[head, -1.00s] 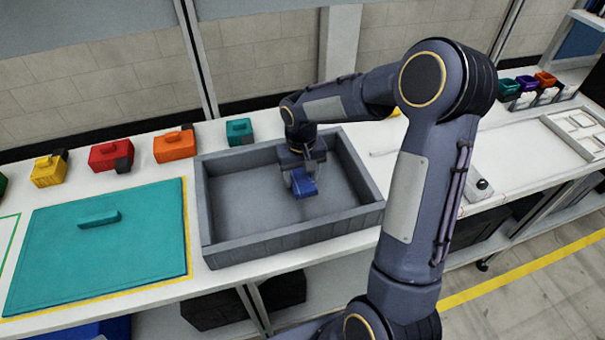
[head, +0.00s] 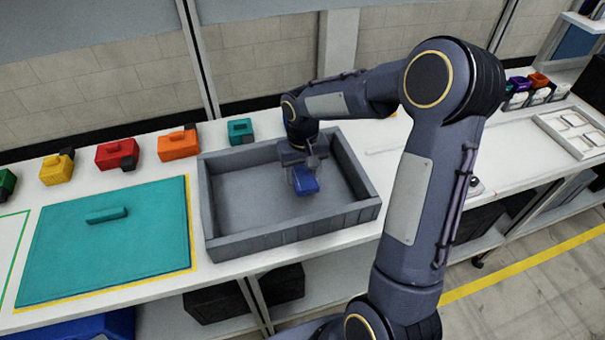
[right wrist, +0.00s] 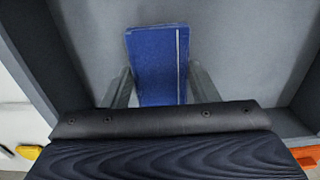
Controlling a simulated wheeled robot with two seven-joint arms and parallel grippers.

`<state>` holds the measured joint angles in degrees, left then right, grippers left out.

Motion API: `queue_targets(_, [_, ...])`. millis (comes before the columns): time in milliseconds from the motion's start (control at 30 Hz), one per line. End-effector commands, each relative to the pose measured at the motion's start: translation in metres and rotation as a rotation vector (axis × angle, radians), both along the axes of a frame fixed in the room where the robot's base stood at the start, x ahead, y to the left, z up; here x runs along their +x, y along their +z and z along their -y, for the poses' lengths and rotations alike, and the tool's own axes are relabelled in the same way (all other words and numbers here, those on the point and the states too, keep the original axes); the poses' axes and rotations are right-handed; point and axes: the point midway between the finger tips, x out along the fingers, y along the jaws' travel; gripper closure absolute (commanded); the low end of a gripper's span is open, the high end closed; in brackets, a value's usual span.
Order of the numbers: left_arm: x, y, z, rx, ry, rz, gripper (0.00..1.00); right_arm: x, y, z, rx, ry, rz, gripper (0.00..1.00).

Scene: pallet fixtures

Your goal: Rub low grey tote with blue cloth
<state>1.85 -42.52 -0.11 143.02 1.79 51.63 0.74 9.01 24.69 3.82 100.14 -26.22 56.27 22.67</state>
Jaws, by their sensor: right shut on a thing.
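The low grey tote (head: 290,234) is an open, shallow box on the white bench, in the middle of the head view. The blue cloth (head: 306,184) looks like a folded block and is inside the tote, toward its right side. My right gripper (head: 303,172) reaches down into the tote and is shut on the cloth. In the right wrist view the cloth (right wrist: 155,62) sits between the two grey fingers, over the tote's grey floor (right wrist: 230,45). Whether the cloth touches the floor is hard to tell. My left gripper is not in view.
A teal lid-like panel with a handle (head: 110,250) lies left of the tote. Yellow (head: 56,170), red (head: 116,154), orange (head: 178,145) and teal (head: 240,130) blocks stand along the back. A white tray (head: 575,135) is at the right. My right arm covers part of the bench.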

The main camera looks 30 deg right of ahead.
Motion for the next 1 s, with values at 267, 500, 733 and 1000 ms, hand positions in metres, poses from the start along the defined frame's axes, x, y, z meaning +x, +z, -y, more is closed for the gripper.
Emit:
queue_targets(267, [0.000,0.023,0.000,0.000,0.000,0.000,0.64,0.001,0.030,0.002,-0.001,0.000,0.004,0.71])
queue_targets(500, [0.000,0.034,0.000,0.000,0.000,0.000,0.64,0.001,0.045,0.003,-0.001,0.001,0.003,0.71])
queue_targets(733, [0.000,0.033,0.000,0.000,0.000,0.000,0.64,0.001,0.045,0.003,0.000,0.001,0.002,0.71])
queue_targets(1000, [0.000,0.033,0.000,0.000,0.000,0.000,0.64,0.001,0.045,0.003,0.000,0.000,0.002,0.71])
